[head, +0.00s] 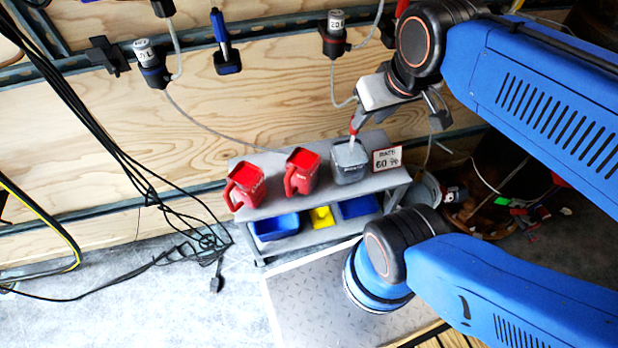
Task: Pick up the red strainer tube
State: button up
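My gripper (357,118) is at the end of my blue arm, above the right half of a grey shelf unit. A slim red piece with a pale tip slants down from the gripper's white part to the mouth of a grey square container (350,163). I cannot tell whether this red piece is the strainer tube or part of my gripper, nor whether the fingers are closed. Two red jugs with handles stand to the left, one at the left end (246,184) and one in the middle (302,171). No other clear red tube shows.
A sign reading 60 % (387,158) stands at the right end of the grey shelf unit (273,205). Blue bins (275,227) and a yellow item (321,217) sit below. Canisters and hoses hang on the wooden wall. Black cables (190,225) trail at left; a bucket (425,190) stands right.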

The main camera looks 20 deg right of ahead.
aim_at(351, 146)
jog(key=k+l+u, duration=0.1)
jog(key=l, duration=0.25)
jog(key=k+l+u, duration=0.1)
jog(key=l, duration=0.2)
jog(key=k+l+u, duration=0.15)
jog(key=l, duration=0.2)
jog(key=k+u, duration=0.25)
jog(key=k, duration=0.2)
jog(key=k+j+u, duration=0.2)
jog(key=k, duration=0.3)
